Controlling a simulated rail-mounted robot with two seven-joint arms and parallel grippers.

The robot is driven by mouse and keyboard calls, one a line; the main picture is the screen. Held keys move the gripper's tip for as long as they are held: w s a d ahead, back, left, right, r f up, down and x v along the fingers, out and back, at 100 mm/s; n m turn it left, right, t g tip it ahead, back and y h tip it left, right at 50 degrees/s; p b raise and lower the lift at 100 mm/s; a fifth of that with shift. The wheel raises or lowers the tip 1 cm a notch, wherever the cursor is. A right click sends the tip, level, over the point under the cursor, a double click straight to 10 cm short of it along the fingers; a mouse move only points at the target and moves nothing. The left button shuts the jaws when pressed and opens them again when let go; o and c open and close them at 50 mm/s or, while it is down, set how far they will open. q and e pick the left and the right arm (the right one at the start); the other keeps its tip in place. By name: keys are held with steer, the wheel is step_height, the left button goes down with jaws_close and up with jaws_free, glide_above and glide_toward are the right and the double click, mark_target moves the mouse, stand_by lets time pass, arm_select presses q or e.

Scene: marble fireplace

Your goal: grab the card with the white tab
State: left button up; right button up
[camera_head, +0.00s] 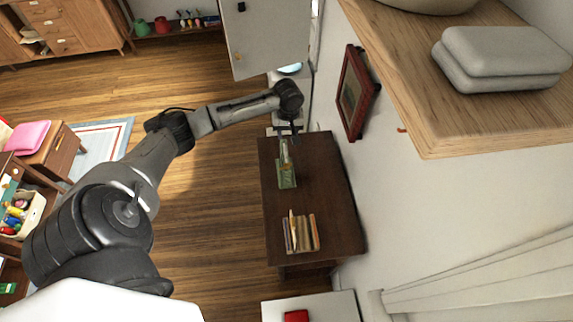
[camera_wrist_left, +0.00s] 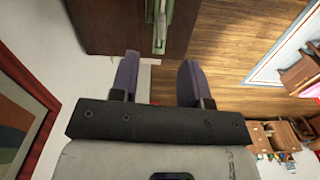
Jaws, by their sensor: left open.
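A green card-like item (camera_head: 287,179) stands on the dark wooden table (camera_head: 325,185), with a pale strip along it. It also shows at the top edge of the left wrist view (camera_wrist_left: 164,22), cut off by the frame. Several thin cards or books (camera_head: 303,233) stand together at the near end of the table. I cannot tell which piece bears the white tab. My left gripper (camera_head: 287,131) is at the table's far end, just beyond the green item. Its fingers (camera_wrist_left: 157,75) are apart with nothing between them. My right gripper is out of view.
A red-framed picture (camera_head: 357,92) hangs on the wall right of the table. A wooden shelf (camera_head: 440,135) with folded grey cloths (camera_head: 500,58) juts out at upper right. A pale cabinet (camera_head: 265,38) stands beyond my left gripper. Wooden floor (camera_head: 215,225) left of the table is clear.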

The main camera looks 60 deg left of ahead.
arm_select(q)
steer(key=a+n, duration=0.1)
steer(key=a, duration=0.1)
glide_above(285, 150)
step_height(285, 150, down, 7)
steer(key=shift+w+a+r, duration=0.15)
steer(key=shift+r, duration=0.05)
steer(key=shift+d+f, duration=0.2)
steer(key=shift+f, duration=2.85)
jaws_close()
